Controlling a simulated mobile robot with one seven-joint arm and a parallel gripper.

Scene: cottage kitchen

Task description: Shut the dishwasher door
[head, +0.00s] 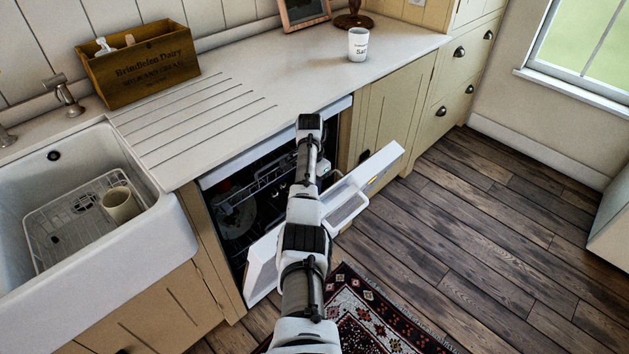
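The dishwasher (240,205) is built in under the worktop, and its dark inside with racks shows. Its door (380,166) is open, hinged low and tilted out into the room. The door's pale inner side shows on both sides of my arm, with its left part (262,268) near the sink cabinet. My arm crosses in front of the opening and hides the middle of the door. I cannot make out my gripper's fingers; they seem hidden by the arm. I cannot tell whether my arm touches the door.
A white sink (170,235) with a rack and mug (121,205) is at left. A wooden box (150,65) and a white cup (358,44) stand on the worktop (250,75). A patterned rug (375,320) lies before the dishwasher. Wooden floor (490,230) at right is clear.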

